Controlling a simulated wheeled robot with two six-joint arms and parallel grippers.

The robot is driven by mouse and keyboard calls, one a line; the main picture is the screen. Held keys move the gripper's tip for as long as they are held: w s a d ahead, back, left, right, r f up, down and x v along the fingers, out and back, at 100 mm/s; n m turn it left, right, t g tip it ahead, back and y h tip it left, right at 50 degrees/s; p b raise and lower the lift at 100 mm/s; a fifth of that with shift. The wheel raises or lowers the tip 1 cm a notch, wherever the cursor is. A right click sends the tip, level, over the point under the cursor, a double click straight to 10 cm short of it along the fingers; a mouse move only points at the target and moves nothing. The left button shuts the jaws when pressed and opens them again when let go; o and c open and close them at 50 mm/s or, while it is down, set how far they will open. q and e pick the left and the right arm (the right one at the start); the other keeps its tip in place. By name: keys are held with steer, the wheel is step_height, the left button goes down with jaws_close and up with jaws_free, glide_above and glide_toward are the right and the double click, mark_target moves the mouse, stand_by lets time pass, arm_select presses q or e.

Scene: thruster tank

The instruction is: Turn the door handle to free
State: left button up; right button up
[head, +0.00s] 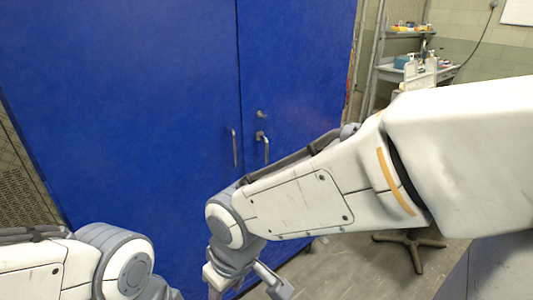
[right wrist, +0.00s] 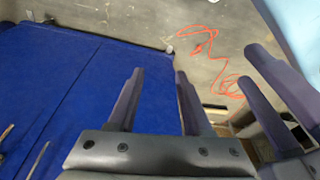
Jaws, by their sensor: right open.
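The blue double door (head: 140,100) fills the left and middle of the head view. A lever handle (head: 264,147) sits on its right leaf, below a small round fitting (head: 261,114). A vertical bar handle (head: 234,148) sits on the left leaf near the seam. My right gripper (head: 250,290) hangs at the bottom of the head view, partly cut off, below and apart from the handles. In the right wrist view my right gripper (right wrist: 157,88) is open with nothing between its fingers. My left arm shows at lower left; its gripper is out of the frame.
A shelf unit (head: 400,65) with bottles stands at the back right. A dark stand base (head: 410,240) rests on the floor beyond my right arm. Dark parts at the right of the wrist view are unclear.

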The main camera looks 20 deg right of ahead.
steer(key=w+d+f+m+t+b, duration=0.2)
steer(key=w+t, duration=0.2)
steer(key=w, duration=1.1)
steer(key=m+t+y+b, duration=0.15)
steer(key=t+b, duration=0.45)
steer(key=t, duration=0.6)
glide_toward(267, 151)
steer(key=shift+m, duration=0.45)
steer(key=w, duration=0.3)
steer(key=w+a+p, duration=0.1)
steer(key=w, duration=0.6)
steer(key=shift+w+a, duration=0.4)
jaws_close()
steer(key=shift+r, duration=0.1)
